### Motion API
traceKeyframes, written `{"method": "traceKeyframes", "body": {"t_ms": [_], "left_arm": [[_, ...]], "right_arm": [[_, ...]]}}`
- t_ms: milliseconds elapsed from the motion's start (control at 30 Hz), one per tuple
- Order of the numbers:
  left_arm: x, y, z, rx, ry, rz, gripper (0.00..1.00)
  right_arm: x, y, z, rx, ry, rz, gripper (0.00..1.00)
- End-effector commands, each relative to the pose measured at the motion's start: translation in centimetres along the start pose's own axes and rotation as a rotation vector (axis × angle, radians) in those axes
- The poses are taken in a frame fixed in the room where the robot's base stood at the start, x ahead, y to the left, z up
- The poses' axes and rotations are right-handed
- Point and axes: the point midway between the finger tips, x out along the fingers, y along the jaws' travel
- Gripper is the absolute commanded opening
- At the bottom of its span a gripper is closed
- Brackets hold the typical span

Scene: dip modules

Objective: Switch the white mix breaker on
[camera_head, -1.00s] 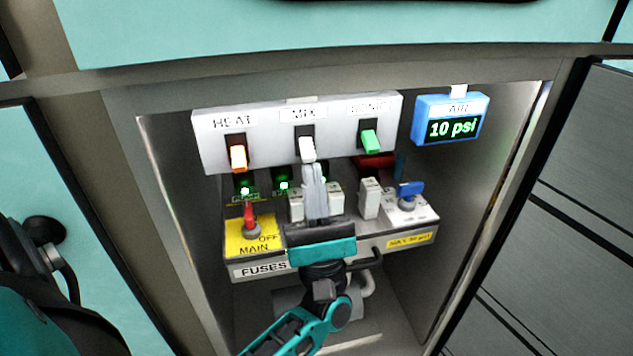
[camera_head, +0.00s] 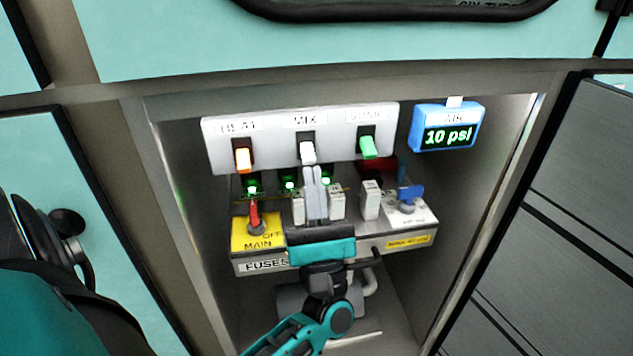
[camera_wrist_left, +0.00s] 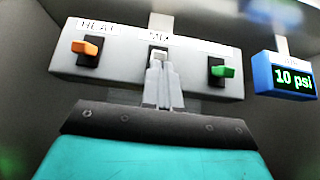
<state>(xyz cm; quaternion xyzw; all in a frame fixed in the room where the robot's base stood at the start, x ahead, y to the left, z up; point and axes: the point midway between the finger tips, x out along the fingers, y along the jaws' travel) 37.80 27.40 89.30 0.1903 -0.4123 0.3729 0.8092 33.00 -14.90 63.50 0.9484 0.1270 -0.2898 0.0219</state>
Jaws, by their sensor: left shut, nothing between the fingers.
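The white mix breaker (camera_head: 307,152) is the middle switch on the grey breaker panel (camera_head: 352,116), under the MIX label. Its white lever shows in a dark slot; I cannot tell surely whether it is on or off. In the left wrist view the white breaker (camera_wrist_left: 159,54) is just beyond my fingertips. My left gripper (camera_head: 313,170) is shut and empty, its fingers pointing up just under the lever. In the left wrist view my gripper (camera_wrist_left: 159,68) overlaps the slot's lower part; I cannot tell whether it touches the lever. My right gripper is not in view.
An orange HEAT breaker (camera_head: 243,160) is left of it and a green breaker (camera_head: 368,147) right. Below are green lights (camera_head: 290,184), white fuses (camera_head: 370,200), a red MAIN switch (camera_head: 255,215) and a blue valve (camera_head: 410,193). The blue gauge (camera_head: 446,128) reads 10 psi. Cabinet walls enclose the sides.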

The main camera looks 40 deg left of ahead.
Motion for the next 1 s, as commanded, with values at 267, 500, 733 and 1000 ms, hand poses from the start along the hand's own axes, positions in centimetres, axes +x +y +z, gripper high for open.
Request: {"method": "traceKeyframes", "body": {"t_ms": [267, 500, 733, 1000], "left_arm": [[0.9, 0.4, 1.0, -0.003, 0.161, 0.002, 0.00], [0.9, 0.3, 1.8, -0.002, 0.183, -0.001, 0.00], [1.3, 0.3, 2.3, 0.000, 0.183, 0.001, 0.00], [1.3, 0.3, 2.3, 0.000, 0.183, 0.000, 0.00]], "right_arm": [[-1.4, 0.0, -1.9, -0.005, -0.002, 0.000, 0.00], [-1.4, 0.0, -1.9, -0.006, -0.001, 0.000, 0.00], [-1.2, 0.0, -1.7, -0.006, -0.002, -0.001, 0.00], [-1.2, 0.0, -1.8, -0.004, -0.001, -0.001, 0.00]]}}
